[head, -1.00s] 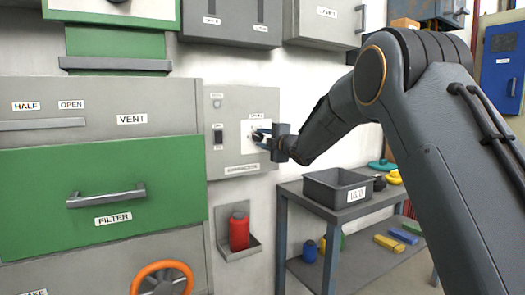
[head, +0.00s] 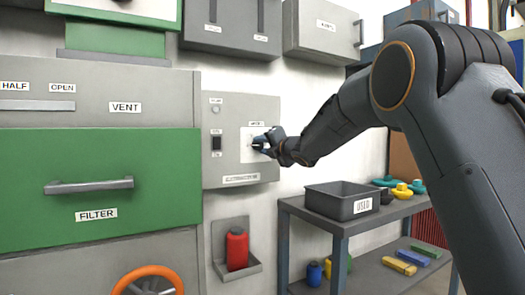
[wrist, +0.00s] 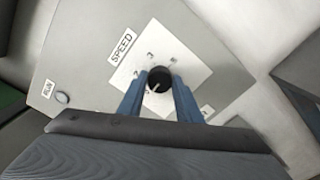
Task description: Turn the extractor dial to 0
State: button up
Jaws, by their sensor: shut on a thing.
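The extractor dial (wrist: 160,79) is a round black knob with a pale pointer mark, on a white square plate (wrist: 185,52) with small numbers around it. In the wrist view the mark points toward the lower left of the picture; the number it points at is not readable. My gripper (wrist: 158,84) is shut on the dial, one blue finger on each side. In the head view my gripper (head: 259,143) reaches the plate on the grey extractor panel (head: 229,115) and mostly hides the dial. A SPEED label (wrist: 121,47) sits beside the plate.
A black switch (head: 216,143) and a small round button (head: 215,107) are left of the dial. A red bottle (head: 237,249) stands in a holder below. A shelf with a grey bin (head: 340,207) is at the right. Grey cabinets (head: 230,22) hang above.

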dwell(0.3)
jog(key=o, duration=1)
jog(key=shift+a, duration=0.1)
jog(key=shift+o, duration=0.2)
jog(key=shift+s, duration=0.1)
jog(key=v, duration=0.7)
jog(key=shift+s+d, duration=0.3)
